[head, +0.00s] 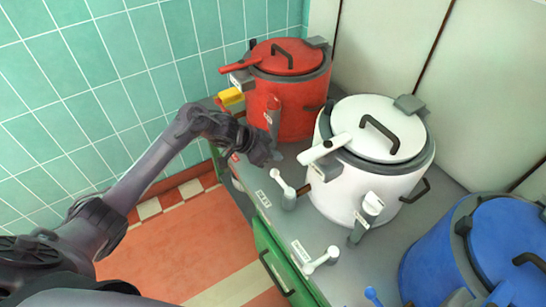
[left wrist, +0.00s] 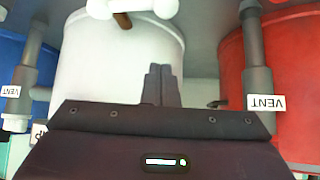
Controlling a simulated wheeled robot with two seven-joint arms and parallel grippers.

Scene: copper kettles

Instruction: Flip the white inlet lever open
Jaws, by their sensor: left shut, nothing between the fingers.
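The white kettle (head: 350,195) stands in the middle of the counter with its lid shut. Two small white levers stand on the counter's front strip: one (head: 283,188) left of the white kettle, one (head: 321,260) in front of it. Their labels are too small to read, so I cannot tell which is the inlet. My left gripper (head: 268,154) is shut and empty, above and behind the nearer-left lever, between the red and white kettles, apart from the lever. In the left wrist view its fingers (left wrist: 161,85) are together before the white kettle (left wrist: 115,62); a white lever (left wrist: 130,9) shows at the top.
A red kettle (head: 299,108) stands behind, close to my gripper, and a blue kettle (head: 500,245) at the right. Grey vent pipes with labels (left wrist: 265,102) rise beside the kettles. A green cabinet front with a dark handle (head: 275,272) lies below the counter edge. The floor is clear.

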